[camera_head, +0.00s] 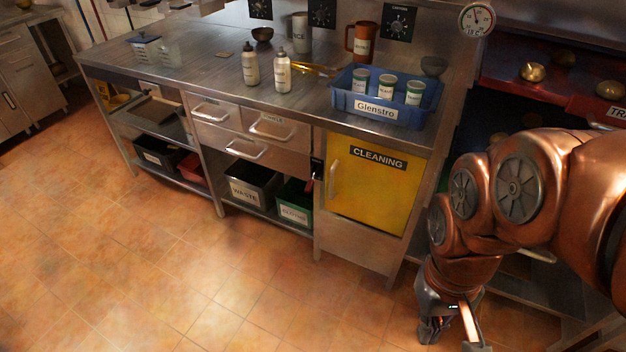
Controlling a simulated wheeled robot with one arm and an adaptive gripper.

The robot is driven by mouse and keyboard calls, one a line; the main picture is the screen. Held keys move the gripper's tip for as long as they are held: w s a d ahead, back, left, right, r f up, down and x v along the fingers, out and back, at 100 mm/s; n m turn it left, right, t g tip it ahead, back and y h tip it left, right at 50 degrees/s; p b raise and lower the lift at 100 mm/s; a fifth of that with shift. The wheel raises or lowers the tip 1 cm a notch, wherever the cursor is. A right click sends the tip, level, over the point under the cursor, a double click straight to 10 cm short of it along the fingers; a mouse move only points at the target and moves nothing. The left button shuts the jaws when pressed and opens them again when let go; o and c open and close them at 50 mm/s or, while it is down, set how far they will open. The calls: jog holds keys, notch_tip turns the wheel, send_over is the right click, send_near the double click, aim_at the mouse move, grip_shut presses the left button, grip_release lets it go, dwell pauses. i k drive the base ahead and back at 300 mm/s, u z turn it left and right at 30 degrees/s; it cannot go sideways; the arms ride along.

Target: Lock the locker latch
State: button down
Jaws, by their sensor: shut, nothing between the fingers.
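The locker is a yellow door (375,190) labelled CLEANING, set in the steel counter's right end. It looks closed, with a vertical handle (334,178) on its left side. A small dark fitting (317,170) on the frame left of the door looks like the latch; its exact position is too small to tell. My gripper (434,332) hangs low over the floor at the lower right, pointing down. It is shut and empty, well apart from the door and the latch, to their right and below.
A steel unit with a red shelf (570,85) stands right. The tiled floor (180,270) in front is clear.

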aim_at(308, 186)
jog(key=u, duration=0.6)
jog(key=i, duration=0.9)
jog(key=u, duration=0.85)
